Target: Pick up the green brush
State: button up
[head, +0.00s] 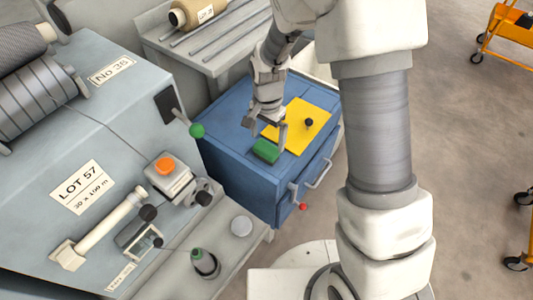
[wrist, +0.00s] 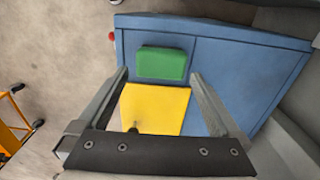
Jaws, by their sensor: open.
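The green brush (head: 266,150) shows as a small green block lying on the blue cabinet top, beside the yellow sheet. In the wrist view the green brush (wrist: 162,64) is a flat green rectangle just beyond my fingertips, near the cabinet's edge. My gripper (head: 267,127) is open above the cabinet, close to the brush. In the wrist view my gripper (wrist: 158,72) has its two fingers spread wide, with the yellow sheet between them and the brush ahead. Nothing is held. The exact height of the fingers above the brush cannot be told.
The yellow sheet (head: 300,124) lies on the blue cabinet (head: 225,140), with a small dark knob-like thing (head: 309,122) on it. A grey machine (head: 110,140) with a green-knobbed lever (head: 196,131) stands at left. A grey rack (head: 165,42) stands behind.

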aim_at(267, 147)
notch_tip(267, 147, down, 5)
jog(key=shift+a+f+b, duration=0.1)
jog(key=shift+f+b, duration=0.1)
jog(key=shift+b, duration=0.95)
jog(key=c, duration=1)
jog(key=shift+r, duration=0.1)
jog(key=shift+r, duration=0.1)
notch_tip(267, 147, up, 4)
jog(key=shift+r+p, duration=0.1)
jog(key=shift+p, duration=0.95)
jog(key=s+d+r+p, duration=0.1)
jog(key=d+r, duration=0.1)
jog(key=d, duration=0.1)
jog(key=s+d+r+p, duration=0.1)
jog(key=d+r, duration=0.1)
jog(key=d, duration=0.2)
jog(key=s+d+r, duration=0.2)
jog(key=d, duration=0.2)
jog(key=shift+r+p, duration=0.25)
jog(key=shift+p, duration=0.15)
